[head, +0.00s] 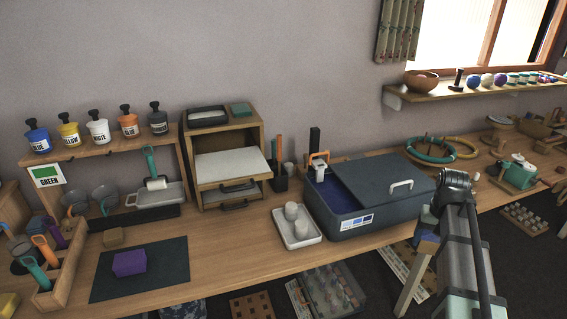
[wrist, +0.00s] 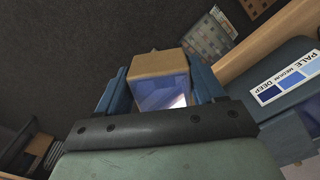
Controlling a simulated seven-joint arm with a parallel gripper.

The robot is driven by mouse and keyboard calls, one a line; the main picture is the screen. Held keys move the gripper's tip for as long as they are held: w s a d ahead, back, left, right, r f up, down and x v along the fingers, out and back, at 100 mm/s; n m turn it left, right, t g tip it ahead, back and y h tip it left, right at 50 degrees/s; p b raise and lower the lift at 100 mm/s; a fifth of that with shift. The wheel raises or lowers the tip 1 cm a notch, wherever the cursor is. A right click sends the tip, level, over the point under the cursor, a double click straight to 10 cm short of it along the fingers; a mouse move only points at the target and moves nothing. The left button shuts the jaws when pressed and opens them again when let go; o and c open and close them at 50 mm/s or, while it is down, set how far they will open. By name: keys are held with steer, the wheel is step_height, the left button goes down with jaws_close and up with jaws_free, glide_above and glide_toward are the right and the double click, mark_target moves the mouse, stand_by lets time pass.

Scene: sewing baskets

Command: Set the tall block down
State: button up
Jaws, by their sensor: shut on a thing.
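The block (wrist: 162,65) is between the two blue fingers of my gripper (wrist: 160,88) in the wrist view. It has a tan, wood-coloured side and a shiny pale blue-violet face towards the camera. My gripper is shut on it, with dark floor behind it. In the head view my gripper (head: 426,242) is at the right, by the table's front edge and right of the dark blue box, partly hidden by my arm. I cannot make out the held block's full height.
The dark blue box (head: 347,222) stands beside a white tray (head: 299,241) holding small pale cylinders. The table (head: 235,240) has bare wood between mat and tray.

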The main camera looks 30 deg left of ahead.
steer(key=w+a+r+n, duration=0.1)
steer(key=w+a+r, duration=0.15)
steer(key=a, duration=0.45)
steer(key=w+a+r+n, duration=0.1)
steer(key=w+a+r, duration=0.15)
steer(key=a, duration=0.45)
steer(key=n, duration=0.6)
glide_toward(234, 173)
steer(key=shift+f, duration=2.65)
steer(key=shift+f, duration=0.15)
steer(key=o, duration=1.1)
